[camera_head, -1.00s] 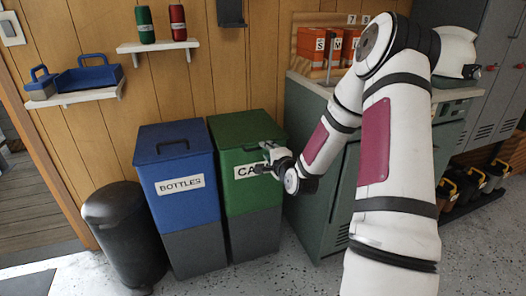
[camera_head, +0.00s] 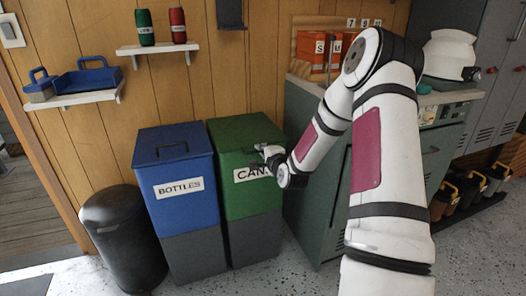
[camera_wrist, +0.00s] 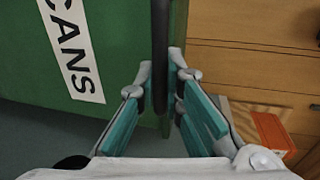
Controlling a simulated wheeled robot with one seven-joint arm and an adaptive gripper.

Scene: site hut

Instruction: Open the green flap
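The green bin (camera_head: 238,205) marked "CANS" stands right of the blue bin; its green flap (camera_head: 243,134) looks closed. The "CANS" label (camera_wrist: 72,47) shows on the green face at the left of the wrist view. A dark bar handle (camera_wrist: 160,60) runs down the middle of that view, at the green edge. My gripper (camera_head: 266,154) is at the upper front right of the green bin.
The blue "BOTTLES" bin (camera_head: 176,180) stands close on the left, with a black bin (camera_head: 122,240) beyond it. A dark green cabinet (camera_head: 312,160) stands close on the right. Shelves (camera_head: 160,47) hang on the wall above. Floor in front is clear.

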